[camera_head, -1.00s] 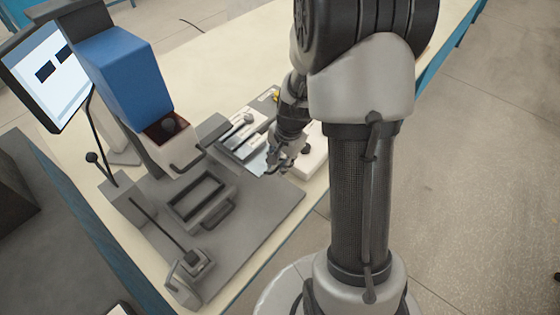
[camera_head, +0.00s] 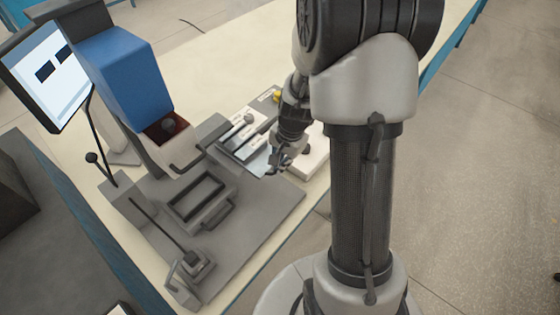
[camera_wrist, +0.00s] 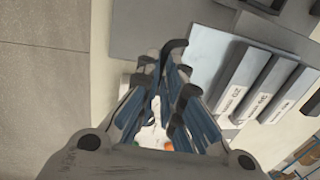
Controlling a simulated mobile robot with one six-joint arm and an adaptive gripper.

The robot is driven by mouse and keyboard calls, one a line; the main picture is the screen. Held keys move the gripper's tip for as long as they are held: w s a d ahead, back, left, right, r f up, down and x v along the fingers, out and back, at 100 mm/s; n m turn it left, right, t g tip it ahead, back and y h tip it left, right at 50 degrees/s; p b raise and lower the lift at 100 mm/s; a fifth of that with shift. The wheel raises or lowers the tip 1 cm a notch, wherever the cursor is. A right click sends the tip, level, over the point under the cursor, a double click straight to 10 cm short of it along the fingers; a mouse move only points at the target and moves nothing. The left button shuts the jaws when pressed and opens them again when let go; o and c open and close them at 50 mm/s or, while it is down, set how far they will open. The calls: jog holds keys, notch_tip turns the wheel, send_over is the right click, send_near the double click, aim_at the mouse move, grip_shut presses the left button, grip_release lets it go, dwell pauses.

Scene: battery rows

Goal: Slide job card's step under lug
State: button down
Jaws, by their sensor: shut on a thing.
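My gripper (camera_head: 274,168) is low over the near right edge of the grey plate, beside a white block. In the wrist view its fingers (camera_wrist: 165,65) are close together, around a small dark grey hooked piece (camera_wrist: 176,46) at the tips. The piece is mostly hidden, so I cannot tell what it is. Several long grey step blocks with white number labels lie side by side, right of the fingers; one label (camera_wrist: 235,93) seems to read 20. In the head view the blocks (camera_head: 245,142) lie behind my gripper. I cannot make out the lug or the job card's text.
A blue press-like machine (camera_head: 125,70) and a screen (camera_head: 45,75) stand at the left. A grey frame fixture (camera_head: 200,200) sits on the grey plate (camera_head: 255,215). The white block (camera_head: 315,160) is right of my gripper. The far tabletop (camera_head: 230,50) is largely clear.

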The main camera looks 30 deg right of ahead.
jog(key=shift+s+d, duration=0.2)
jog(key=shift+s, duration=0.3)
jog(key=shift+s+d, duration=0.2)
jog(key=shift+s, duration=0.3)
jog(key=c, duration=1.7)
grip_release()
jog(key=shift+s+f, duration=0.1)
jog(key=shift+f, duration=0.05)
jog(key=r, duration=0.4)
jog(key=s+r, duration=0.1)
jog(key=r, duration=0.7)
jog(key=shift+s+d, duration=0.35)
jog(key=shift+s, duration=0.05)
jog(key=shift+a, duration=0.1)
